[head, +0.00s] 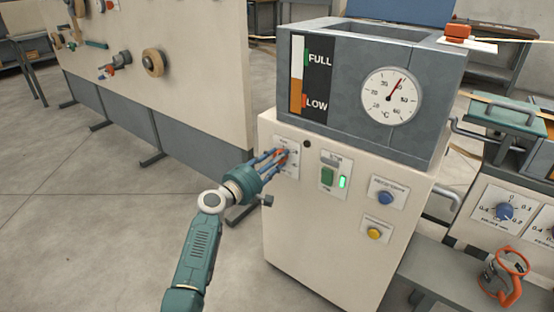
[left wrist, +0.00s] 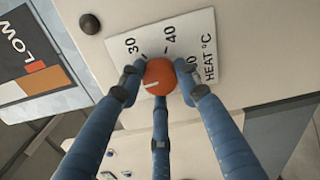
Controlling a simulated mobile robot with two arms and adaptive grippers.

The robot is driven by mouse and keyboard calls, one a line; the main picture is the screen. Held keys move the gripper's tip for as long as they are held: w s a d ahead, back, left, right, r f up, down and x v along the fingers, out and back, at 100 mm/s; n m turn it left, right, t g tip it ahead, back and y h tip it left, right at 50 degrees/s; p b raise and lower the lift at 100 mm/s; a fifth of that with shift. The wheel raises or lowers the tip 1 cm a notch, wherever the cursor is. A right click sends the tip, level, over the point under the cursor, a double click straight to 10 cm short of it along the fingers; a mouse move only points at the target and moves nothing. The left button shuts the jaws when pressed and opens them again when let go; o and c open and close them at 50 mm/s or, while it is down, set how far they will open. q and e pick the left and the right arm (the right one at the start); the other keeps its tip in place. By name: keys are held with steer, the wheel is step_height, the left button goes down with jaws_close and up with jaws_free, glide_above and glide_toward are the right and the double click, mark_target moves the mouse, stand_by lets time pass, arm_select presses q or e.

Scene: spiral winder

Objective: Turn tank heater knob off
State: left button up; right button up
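The tank heater knob is a round orange-red knob (left wrist: 159,76) on a white plate (left wrist: 200,40) marked "HEAT °C", with 30 and 40 readable. Its white pointer line sits at the lower left in the left wrist view, away from the 30 and 40. In the head view the knob (head: 282,153) is partly hidden by fingers. My left gripper (head: 277,160) has its three blue fingers (left wrist: 158,85) closed in around the knob, tips at its sides; contact is partly hidden. My right gripper is not in view.
The grey tank (head: 345,125) on the white cabinet (head: 320,240) has a FULL/LOW gauge and a °C dial (head: 390,97). Right of the knob are a green switch (head: 327,176), a blue knob (head: 385,198) and a yellow button (head: 374,233).

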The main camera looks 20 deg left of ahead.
arm_select(q)
steer(key=o, duration=0.3)
steer(key=shift+w+a+r, duration=0.1)
steer(key=shift+a, duration=0.35)
steer(key=shift+o, duration=0.2)
steer(key=shift+d, duration=0.15)
steer(key=v, duration=1.2)
